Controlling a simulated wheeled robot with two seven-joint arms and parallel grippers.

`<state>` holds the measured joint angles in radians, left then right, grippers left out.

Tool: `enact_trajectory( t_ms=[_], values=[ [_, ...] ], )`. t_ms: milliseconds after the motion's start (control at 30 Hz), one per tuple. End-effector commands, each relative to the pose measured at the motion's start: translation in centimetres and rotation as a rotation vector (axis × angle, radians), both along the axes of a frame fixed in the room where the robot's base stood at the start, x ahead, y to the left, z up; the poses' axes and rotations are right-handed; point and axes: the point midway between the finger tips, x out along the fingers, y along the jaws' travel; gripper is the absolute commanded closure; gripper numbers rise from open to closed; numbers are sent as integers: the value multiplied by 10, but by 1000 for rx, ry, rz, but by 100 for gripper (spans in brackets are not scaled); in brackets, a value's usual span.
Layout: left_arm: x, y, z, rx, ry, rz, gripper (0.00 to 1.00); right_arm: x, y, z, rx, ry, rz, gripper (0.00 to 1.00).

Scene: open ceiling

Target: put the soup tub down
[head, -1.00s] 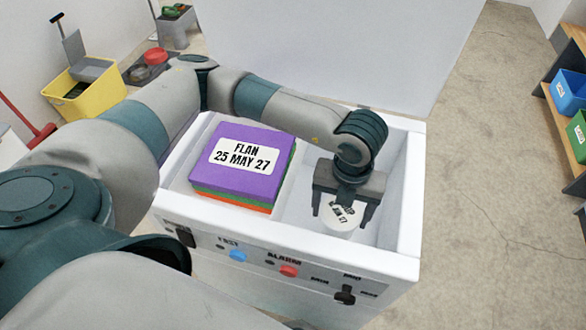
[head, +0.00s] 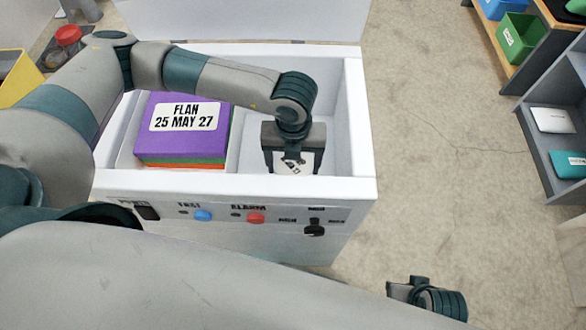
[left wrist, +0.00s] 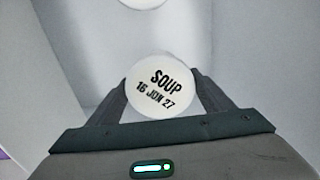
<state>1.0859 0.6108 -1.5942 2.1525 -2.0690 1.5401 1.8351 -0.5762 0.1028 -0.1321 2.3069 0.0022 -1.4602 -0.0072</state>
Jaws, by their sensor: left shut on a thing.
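The soup tub (left wrist: 162,88) is a small white round tub. Its lid reads SOUP 16 JUN 27 in the left wrist view. My left gripper (head: 292,165) points down into the right part of an open white freezer chest (head: 361,120), its fingers shut on either side of the tub. In the head view the tub (head: 294,163) shows only partly, under the gripper and behind the front rim. I cannot tell whether its base touches the chest floor. My right gripper (head: 402,290) is at the lower right, outside the chest, and its fingers are unclear.
A stack of boxes with a purple FLAN top (head: 183,130) fills the left part of the chest. Another white round object (left wrist: 143,3) shows at the top of the left wrist view. The front panel has buttons and a switch (head: 314,228). Shelves (head: 545,95) stand at right.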

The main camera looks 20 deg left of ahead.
Motion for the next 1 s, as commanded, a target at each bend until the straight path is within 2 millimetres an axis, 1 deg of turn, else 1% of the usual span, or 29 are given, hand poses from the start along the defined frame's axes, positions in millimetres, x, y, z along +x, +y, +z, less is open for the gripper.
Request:
enact_trajectory(
  t_ms=[167, 400, 500, 967, 1000],
  values=[
    [0, 0, -4, 0, 0, 0, 63, 0, 0, 0, 0, 0, 0, 69],
    [0, 0, -30, 1, 1, 0, 63, 0, 0, 0, 1, -1, 0, 69],
    [0, 0, -36, 0, 0, -1, 63, 0, 1, 0, 1, -1, 0, 69],
    [0, 0, -40, -1, 0, -1, 63, 3, 3, -2, 9, -13, 3, 69],
    [0, 0, -40, 0, 0, -1, 17, 3, 4, -1, 11, -17, 5, 69]
  ],
)
